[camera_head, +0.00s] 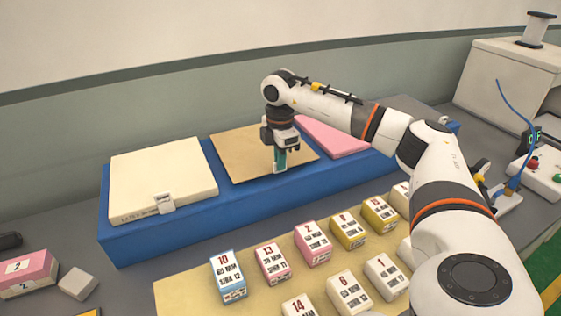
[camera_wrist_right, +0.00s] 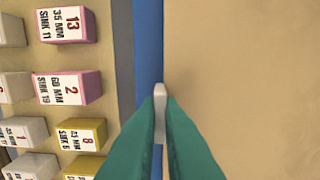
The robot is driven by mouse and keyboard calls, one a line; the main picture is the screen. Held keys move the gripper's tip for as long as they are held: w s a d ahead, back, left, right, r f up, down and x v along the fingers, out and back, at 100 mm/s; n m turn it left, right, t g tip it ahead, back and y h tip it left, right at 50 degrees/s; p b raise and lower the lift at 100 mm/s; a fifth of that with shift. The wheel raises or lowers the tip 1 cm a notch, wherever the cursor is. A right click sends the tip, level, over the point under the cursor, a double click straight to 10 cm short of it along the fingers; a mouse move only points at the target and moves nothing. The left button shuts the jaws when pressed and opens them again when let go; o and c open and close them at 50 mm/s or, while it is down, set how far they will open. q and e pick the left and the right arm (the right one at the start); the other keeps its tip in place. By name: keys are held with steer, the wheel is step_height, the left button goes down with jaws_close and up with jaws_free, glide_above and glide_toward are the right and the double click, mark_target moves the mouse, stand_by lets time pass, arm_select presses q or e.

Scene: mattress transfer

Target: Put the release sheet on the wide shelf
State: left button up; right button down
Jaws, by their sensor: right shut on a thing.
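The release sheet appears to be the thin tan sheet (camera_head: 238,148) on the long blue platform (camera_head: 135,240), between a cream slab and a pink one. It fills the right side of the right wrist view (camera_wrist_right: 245,70). My right gripper (camera_head: 280,168), with green fingers, is at the sheet's front edge. In the right wrist view its fingers (camera_wrist_right: 160,115) are shut on a small pale tab (camera_wrist_right: 160,92) at that edge. I cannot tell whether the sheet is lifted. I cannot make out a separate wide shelf. My left gripper is not in view.
The cream slab (camera_head: 160,172) with a white front tab lies left of the sheet, the pink slab (camera_head: 333,136) right. Several numbered boxes stand on a yellowish mat (camera_head: 190,291) in front. A white machine (camera_head: 500,80) stands at the back right.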

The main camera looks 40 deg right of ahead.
steer(key=shift+d+f, duration=0.1)
steer(key=shift+f, duration=0.65)
steer(key=c, duration=1.6)
jaws_free()
steer(key=shift+f, duration=0.15)
step_height(320, 180, up, 12)
steer(key=shift+r+b, duration=0.2)
steer(key=shift+b, duration=0.45)
